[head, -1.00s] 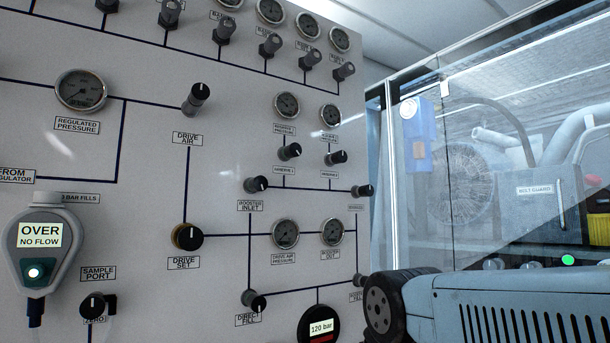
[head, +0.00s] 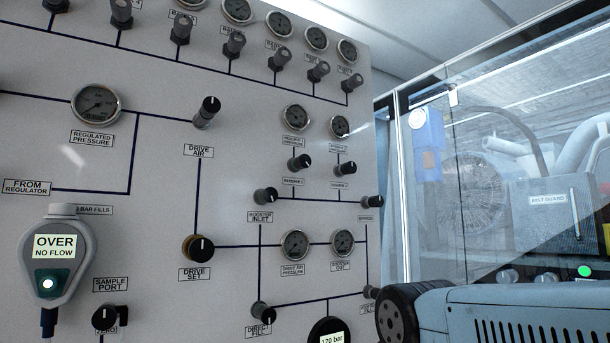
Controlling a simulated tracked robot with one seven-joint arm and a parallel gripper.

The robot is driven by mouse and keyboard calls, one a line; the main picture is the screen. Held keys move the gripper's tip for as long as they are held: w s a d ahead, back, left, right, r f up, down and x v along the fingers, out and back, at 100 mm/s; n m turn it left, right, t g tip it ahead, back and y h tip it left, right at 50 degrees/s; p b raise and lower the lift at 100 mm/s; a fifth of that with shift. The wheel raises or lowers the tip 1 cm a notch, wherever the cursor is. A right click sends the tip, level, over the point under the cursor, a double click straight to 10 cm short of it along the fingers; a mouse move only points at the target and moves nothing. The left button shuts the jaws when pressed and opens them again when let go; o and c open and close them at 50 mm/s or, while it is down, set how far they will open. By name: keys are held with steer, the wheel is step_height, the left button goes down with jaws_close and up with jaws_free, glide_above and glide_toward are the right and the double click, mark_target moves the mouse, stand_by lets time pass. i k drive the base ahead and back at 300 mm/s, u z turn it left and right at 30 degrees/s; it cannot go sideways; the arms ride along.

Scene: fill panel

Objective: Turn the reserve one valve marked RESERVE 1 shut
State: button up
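The valve panel fills the left and middle of the head view. The reserve one valve (head: 299,162) is a black knob on a grey stem, with a small label (head: 293,181) below it that is hard to read. A round gauge (head: 295,117) sits straight above it. A similar knob (head: 343,168) with its own label and gauge is just to its right. The white mark on the reserve one knob is too small to read its setting surely. My gripper is not in view, and nothing touches the valve.
The booster inlet knob (head: 265,196) and another knob (head: 372,202) sit below. The drive air knob (head: 208,112) is to the left. A light blue machine with a black wheel (head: 398,314) stands at lower right, before a glass enclosure (head: 500,180).

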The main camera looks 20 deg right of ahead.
mark_target(302, 161)
steer(key=u, duration=0.5)
steer(key=k, duration=2)
steer(key=z, duration=0.6)
steer(key=i, duration=0.95)
steer(key=u, duration=0.05)
